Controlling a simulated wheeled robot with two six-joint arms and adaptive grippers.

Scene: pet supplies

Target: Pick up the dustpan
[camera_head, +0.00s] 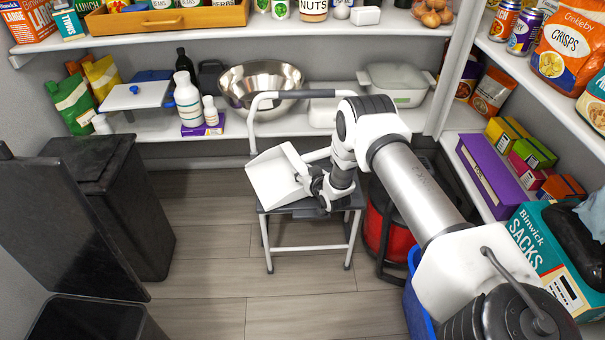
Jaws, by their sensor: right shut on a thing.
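The white dustpan (272,180) is near the middle of the head view, over the top step of a small step stool. It is tilted, with its open pan to the left. My right gripper (318,184) is shut on the dustpan at its right side, by the handle end. The gripper and wrist hide part of the handle. I cannot tell whether the dustpan still touches the step. My left gripper is not in view.
The step stool (308,249) has a white frame and stands on the wooden floor. Black bins (115,200) stand at the left. A red bucket (388,232) is right of the stool. Stocked shelves (300,122) line the back and right. The floor in front is clear.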

